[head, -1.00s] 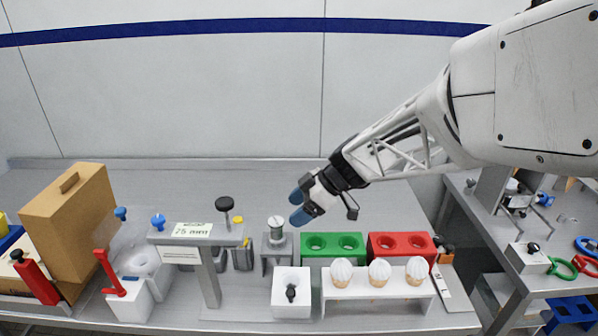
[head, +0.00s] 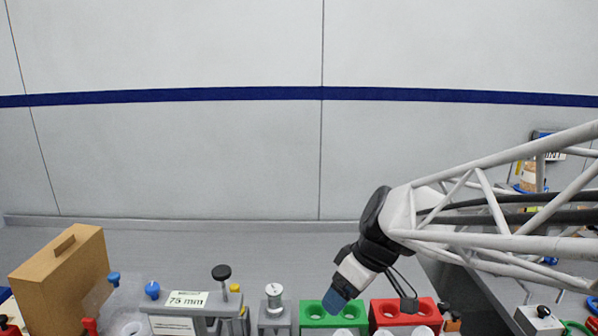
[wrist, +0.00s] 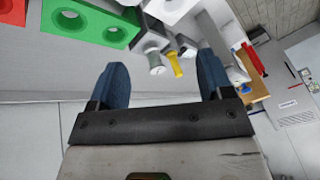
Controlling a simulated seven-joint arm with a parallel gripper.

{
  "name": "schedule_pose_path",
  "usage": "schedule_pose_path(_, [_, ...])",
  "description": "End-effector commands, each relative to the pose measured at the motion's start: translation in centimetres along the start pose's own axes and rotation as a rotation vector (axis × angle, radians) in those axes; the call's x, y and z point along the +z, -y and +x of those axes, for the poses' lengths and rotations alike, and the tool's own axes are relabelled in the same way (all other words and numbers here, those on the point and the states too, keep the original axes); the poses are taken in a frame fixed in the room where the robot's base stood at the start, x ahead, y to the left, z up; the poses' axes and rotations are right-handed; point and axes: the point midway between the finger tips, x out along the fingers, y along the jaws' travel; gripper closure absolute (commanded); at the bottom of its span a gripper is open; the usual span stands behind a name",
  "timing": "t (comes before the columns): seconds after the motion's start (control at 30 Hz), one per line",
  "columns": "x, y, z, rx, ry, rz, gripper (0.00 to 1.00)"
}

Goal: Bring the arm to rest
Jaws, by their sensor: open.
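My gripper (head: 337,301) hangs in the air above the bench, in front of the green block in the head view. Its blue fingertips point down and to the left. In the wrist view my gripper (wrist: 160,85) has its two blue fingers wide apart with nothing between them. My arm reaches in from the right side of the head view.
Below are a green block (head: 312,311) and a red block (head: 398,317) with holes. To the left are a metal cylinder (head: 274,297) on a grey stand, a 75 mm sign (head: 186,299) and a brown box (head: 62,275).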

Motion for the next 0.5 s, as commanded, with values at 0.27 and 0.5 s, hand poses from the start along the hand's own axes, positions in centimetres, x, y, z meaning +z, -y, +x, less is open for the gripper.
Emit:
schedule_pose_path(0.27, [5.5, 2.3, -3.0, 0.153, 0.061, 0.296, 0.27])
schedule_pose_path(0.5, [10.2, 4.1, -4.8, 0.302, 0.070, 0.554, 0.27])
